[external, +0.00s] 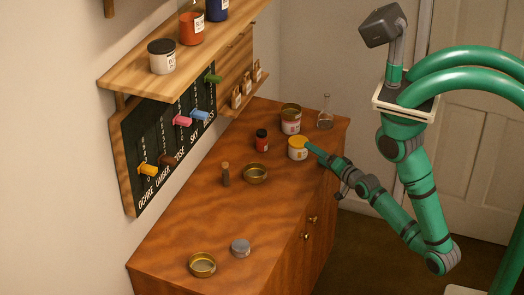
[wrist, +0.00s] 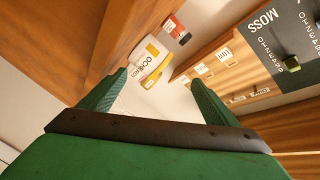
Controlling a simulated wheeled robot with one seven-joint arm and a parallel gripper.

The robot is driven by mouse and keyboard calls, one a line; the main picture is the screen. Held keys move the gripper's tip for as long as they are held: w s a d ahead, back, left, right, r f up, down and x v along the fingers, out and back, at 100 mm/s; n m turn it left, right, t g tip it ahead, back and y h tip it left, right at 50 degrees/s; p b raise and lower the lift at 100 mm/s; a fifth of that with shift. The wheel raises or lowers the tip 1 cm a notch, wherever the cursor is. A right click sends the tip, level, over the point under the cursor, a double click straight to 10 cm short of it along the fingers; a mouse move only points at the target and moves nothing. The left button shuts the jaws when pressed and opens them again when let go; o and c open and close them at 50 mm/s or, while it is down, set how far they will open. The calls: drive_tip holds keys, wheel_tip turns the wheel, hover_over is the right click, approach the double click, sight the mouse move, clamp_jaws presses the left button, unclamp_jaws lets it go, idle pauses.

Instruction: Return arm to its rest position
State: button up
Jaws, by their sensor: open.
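My gripper (external: 313,148) is low over the right part of the wooden cabinet top (external: 200,225), right beside a white jar with a yellow lid (external: 298,148). In the wrist view my gripper (wrist: 160,88) has its two green fingers apart. A white and yellow label (wrist: 149,60) shows just beyond and between the fingertips. A pale surface lies between the fingers, and I cannot tell whether it is the jar or something behind it. Whether the fingers touch the jar is also unclear. My arm reaches in from the right, bent low at the elbow.
Close by stand a red bottle (external: 262,140), a pink-labelled jar (external: 291,120) and a glass flask (external: 325,112). A slider board (external: 165,150) and a shelf (external: 185,65) with jars are on the wall.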

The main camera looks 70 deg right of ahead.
drive_tip(key=s+a+f+n+y, duration=0.1)
drive_tip(key=s+a+n+y, duration=0.1)
drive_tip(key=s+a+n, duration=0.3)
drive_tip(key=s+a+f+n+y, duration=0.1)
drive_tip(key=s+a+n+y, duration=0.2)
drive_tip(key=a+n, duration=0.3)
drive_tip(key=s+a+f+n+y, duration=0.2)
drive_tip(key=s+a+n, duration=0.4)
drive_tip(key=a, duration=0.6)
drive_tip(key=shift+s+y, duration=0.3)
drive_tip(key=shift+y, duration=0.4)
